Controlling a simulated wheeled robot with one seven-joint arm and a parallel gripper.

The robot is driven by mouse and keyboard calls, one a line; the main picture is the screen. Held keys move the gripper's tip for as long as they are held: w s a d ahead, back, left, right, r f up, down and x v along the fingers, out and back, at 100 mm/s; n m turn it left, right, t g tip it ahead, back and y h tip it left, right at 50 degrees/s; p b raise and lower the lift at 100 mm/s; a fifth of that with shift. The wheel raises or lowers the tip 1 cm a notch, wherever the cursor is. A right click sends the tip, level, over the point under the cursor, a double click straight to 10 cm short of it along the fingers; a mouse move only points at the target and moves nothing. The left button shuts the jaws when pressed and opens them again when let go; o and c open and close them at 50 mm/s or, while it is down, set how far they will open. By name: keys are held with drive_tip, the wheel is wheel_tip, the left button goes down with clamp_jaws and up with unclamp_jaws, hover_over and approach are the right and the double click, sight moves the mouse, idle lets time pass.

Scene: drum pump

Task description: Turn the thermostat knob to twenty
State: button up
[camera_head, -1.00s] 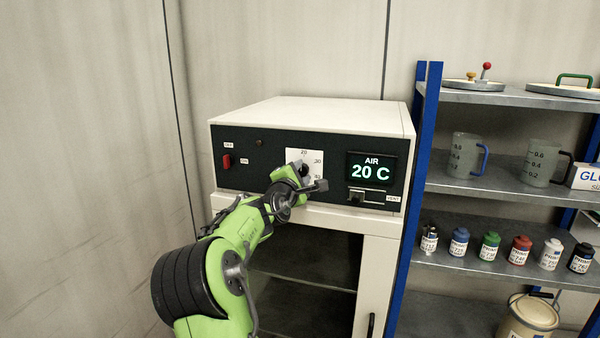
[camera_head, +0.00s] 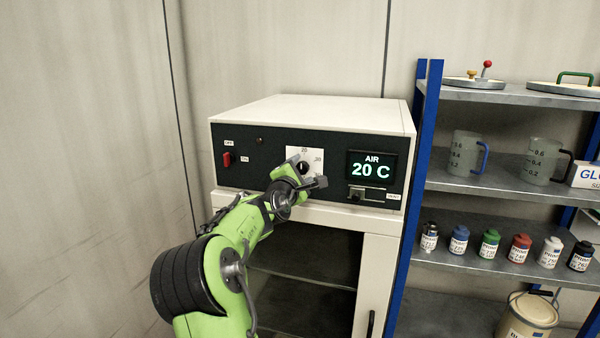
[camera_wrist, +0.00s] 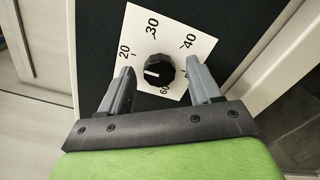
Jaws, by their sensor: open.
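The thermostat knob (camera_wrist: 159,70) is black and round, with a white pointer line, on a white dial card (camera_wrist: 140,18) marked 20, 30, 40 and 60. In the wrist view the pointer aims left, a little below the 20 mark. My open gripper (camera_wrist: 161,76) has one finger on each side of the knob, with gaps visible on both sides. Whether the fingertips reach past the knob's face, I cannot tell. In the head view, my gripper partly covers the lower part of the dial card (camera_head: 292,154), and the knob (camera_head: 303,167) is partly visible.
The oven's (camera_head: 310,115) display (camera_head: 371,167) reads AIR 20 C. A red switch (camera_head: 227,160) is left on the panel, and a vent slider (camera_head: 366,195) lies below the display. A blue-framed shelf (camera_head: 420,160) with jugs and bottles stands at right.

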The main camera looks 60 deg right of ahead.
drive_tip(key=s+a+b, duration=0.2)
drive_tip(key=a+b, duration=0.1)
drive_tip(key=a, duration=1.2)
drive_tip(key=shift+s+a, duration=0.2)
drive_tip(key=shift+a, duration=0.1)
